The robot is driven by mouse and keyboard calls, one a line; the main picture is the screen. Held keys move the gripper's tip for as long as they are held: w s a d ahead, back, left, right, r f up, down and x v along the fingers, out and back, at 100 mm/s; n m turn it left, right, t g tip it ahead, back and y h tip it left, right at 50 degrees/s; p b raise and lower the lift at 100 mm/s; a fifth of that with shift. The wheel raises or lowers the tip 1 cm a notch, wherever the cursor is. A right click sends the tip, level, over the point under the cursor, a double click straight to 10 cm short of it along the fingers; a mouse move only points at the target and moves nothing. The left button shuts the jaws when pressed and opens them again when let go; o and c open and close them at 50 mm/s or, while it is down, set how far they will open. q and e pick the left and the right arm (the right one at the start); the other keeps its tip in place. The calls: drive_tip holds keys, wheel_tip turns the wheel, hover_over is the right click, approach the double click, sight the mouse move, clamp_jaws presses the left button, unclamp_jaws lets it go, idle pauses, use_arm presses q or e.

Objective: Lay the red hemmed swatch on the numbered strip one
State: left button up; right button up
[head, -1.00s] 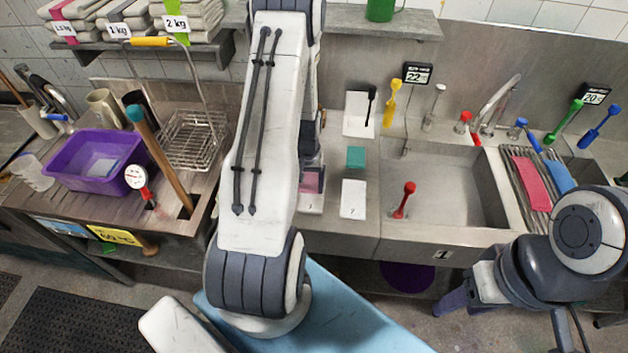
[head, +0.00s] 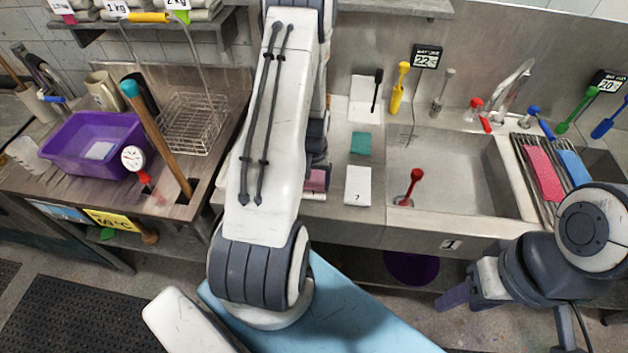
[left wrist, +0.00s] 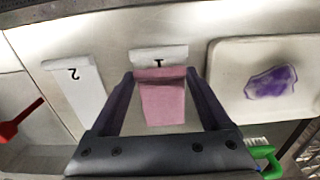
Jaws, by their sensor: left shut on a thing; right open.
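The swatch, pinkish red with a darker band along one edge (left wrist: 163,100), is between the fingers of my left gripper (left wrist: 160,82), which is shut on it. The swatch is over the white strip marked 1 (left wrist: 158,56), whose numbered end shows past it; I cannot tell whether cloth and strip touch. In the head view the swatch (head: 316,181) shows partly beside my left arm, which hides most of that gripper. The strip marked 2 (left wrist: 78,92) lies beside it, bare. My right gripper (head: 455,298) is open and empty, low in front of the sink.
A white tray with a purple stain (left wrist: 298,102) and a green brush (left wrist: 262,152) are beside strip one. The sink (head: 455,170) has a red-handled tool (head: 412,185). Pink (head: 543,172) and blue cloths (head: 574,168) lie on a rack.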

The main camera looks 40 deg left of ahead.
use_arm(q)
drive_tip(key=shift+f, duration=0.6)
drive_tip(key=o, duration=1.1)
drive_tip(key=shift+o, duration=0.2)
